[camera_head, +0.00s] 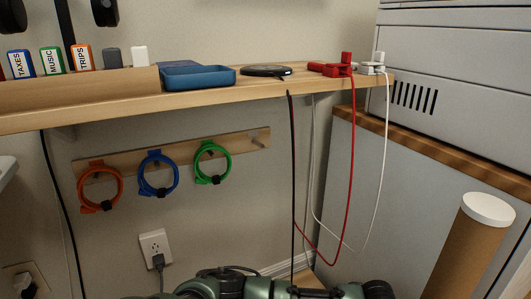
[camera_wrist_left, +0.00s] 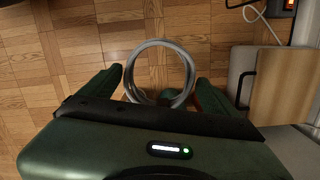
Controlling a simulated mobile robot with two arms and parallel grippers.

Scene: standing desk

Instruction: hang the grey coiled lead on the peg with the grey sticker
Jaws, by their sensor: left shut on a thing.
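The grey coiled lead (camera_wrist_left: 160,43) shows in the left wrist view as a round loop. My left gripper (camera_wrist_left: 160,86) is shut on it, and the loop stands out beyond the fingers above the wooden floor. Part of the loop's near side is hidden by the gripper. In the head view a wooden peg rail (camera_head: 228,141) is fixed to the wall under the desk. Its rightmost peg (camera_head: 256,140) is bare. I cannot make out a grey sticker on it. The lead and my gripper fingers are not seen in the head view. My right gripper is not in view.
Orange (camera_head: 82,190), blue (camera_head: 143,171) and green (camera_head: 199,163) coiled leads hang on the other pegs. A black cable (camera_head: 292,190) and a red cable (camera_head: 352,165) dangle right of the rail. A cardboard tube (camera_head: 462,255) stands at the right.

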